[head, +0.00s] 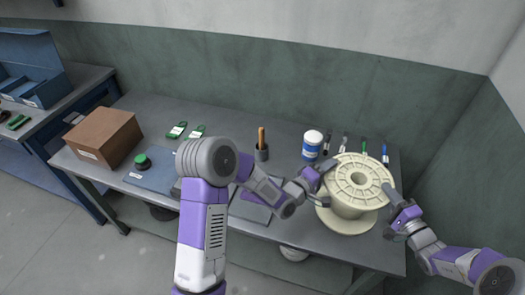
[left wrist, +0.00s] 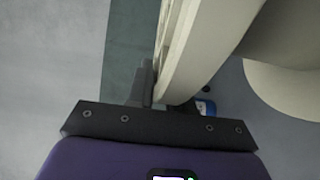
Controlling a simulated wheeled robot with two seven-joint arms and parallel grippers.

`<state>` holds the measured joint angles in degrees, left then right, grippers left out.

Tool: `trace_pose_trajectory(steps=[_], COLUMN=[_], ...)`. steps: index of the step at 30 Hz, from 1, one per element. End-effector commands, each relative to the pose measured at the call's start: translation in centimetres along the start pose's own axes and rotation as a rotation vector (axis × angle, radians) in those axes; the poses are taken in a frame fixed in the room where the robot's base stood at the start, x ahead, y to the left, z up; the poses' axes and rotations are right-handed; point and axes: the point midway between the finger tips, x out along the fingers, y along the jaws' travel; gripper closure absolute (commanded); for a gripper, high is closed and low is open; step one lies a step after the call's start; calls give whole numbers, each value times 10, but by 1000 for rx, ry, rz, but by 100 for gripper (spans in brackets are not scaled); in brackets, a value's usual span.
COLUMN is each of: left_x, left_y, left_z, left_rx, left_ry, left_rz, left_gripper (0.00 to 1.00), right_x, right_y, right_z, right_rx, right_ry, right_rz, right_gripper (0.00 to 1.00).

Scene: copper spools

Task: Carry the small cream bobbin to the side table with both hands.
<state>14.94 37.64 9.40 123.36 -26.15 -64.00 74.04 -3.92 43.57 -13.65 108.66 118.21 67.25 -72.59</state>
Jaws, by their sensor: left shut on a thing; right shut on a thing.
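The cream bobbin (head: 359,182) stands upright at the right end of the grey bench (head: 230,125), its hollow core facing up. My left gripper (head: 324,182) is shut on the left rim of its upper flange. In the left wrist view the pale flange (left wrist: 190,45) runs between the fingers, and one finger is hidden behind it. My right gripper (head: 392,197) is shut on the right rim of the same flange. I cannot tell whether the lower flange touches the bench. A second table (head: 75,82), likely the side table, stands at the far left.
Beside the bobbin are a white and blue jar (head: 312,145) and several small tools. A brown box (head: 103,136), a green button (head: 142,160) and green items are to the left. A blue bin (head: 35,65) is on the far-left table.

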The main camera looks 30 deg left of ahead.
Motion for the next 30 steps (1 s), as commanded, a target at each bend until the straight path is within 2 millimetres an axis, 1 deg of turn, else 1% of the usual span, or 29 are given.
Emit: trace_pose_trajectory(steps=[9, 10, 12, 15, 30], left_x=[0, 0, 0, 0, -2], left_y=[-1, -2, -2, -2, -1], left_z=[-1, -1, -1, -1, 0], left_rx=[2, 1, 1, 1, 1], left_ry=[3, 3, 3, 2, 0], left_rz=[2, 0, 0, 0, 0], left_gripper=[100, 78, 67, 54, 54], right_x=[0, 0, 0, 0, 0], right_y=[0, 1, 1, 1, 1], right_z=[-1, -1, -1, 0, 0], right_rx=[-1, 0, 0, 0, 0], right_ry=[1, 1, 1, 1, 0], right_rz=[-3, -1, -1, -1, 0], right_gripper=[100, 78, 67, 54, 54])
